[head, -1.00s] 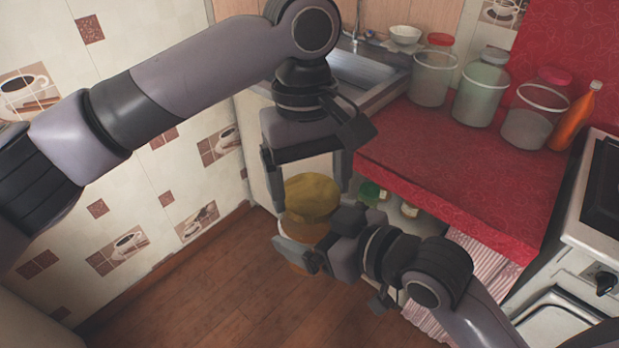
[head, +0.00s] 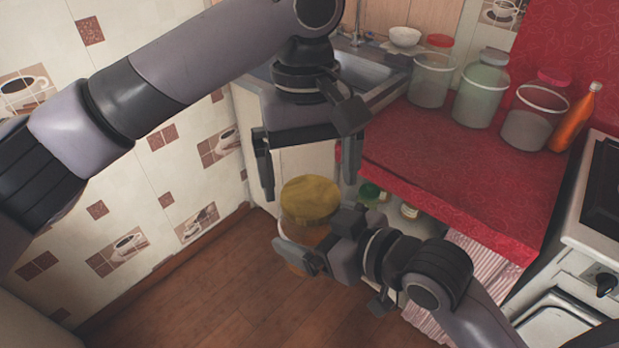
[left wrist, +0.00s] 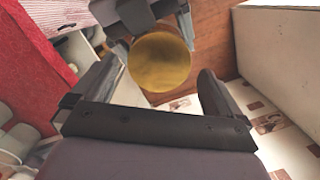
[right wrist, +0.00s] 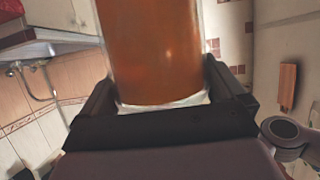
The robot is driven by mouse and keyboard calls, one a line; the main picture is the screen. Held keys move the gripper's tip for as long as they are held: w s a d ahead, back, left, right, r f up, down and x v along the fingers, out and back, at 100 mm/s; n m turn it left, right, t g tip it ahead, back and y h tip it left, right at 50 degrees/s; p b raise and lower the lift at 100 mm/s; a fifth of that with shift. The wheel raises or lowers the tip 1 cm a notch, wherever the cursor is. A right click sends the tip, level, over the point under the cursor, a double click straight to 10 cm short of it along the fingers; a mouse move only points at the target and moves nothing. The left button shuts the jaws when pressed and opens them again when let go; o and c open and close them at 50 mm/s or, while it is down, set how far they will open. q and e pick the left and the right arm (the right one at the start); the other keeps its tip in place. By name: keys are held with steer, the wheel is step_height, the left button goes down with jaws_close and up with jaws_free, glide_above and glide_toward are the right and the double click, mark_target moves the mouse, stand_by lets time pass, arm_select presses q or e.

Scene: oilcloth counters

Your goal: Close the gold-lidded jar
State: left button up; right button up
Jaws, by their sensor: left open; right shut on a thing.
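The jar (head: 302,232) has a gold lid (head: 311,198) on top and amber contents. My right gripper (head: 312,255) is shut around the jar's body and holds it upright in the air above the wooden floor. In the right wrist view the amber jar (right wrist: 155,50) fills the space between the fingers. My left gripper (head: 308,175) is open and empty, pointing down above the lid, its fingertips apart from it. In the left wrist view the lid (left wrist: 160,62) shows round between the open fingers, beyond their tips. Whether the lid is fully seated cannot be told.
The red counter (head: 455,165) is to the right, with several large glass jars (head: 480,92) and an orange bottle (head: 577,118) at its back. Small jars (head: 409,211) sit beneath it. A stove (head: 590,220) is at far right and a sink (head: 365,75) behind.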

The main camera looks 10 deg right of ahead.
mark_target(310, 231)
arm_select(q)
step_height(310, 231, up, 2)
steer(key=shift+r, duration=0.25)
steer(key=shift+s+r+m+t, duration=0.1)
steer(key=shift+r+m+t, duration=0.6)
steer(key=shift+r+m, duration=0.75)
steer(key=shift+n, duration=0.25)
steer(key=shift+f, duration=3.95)
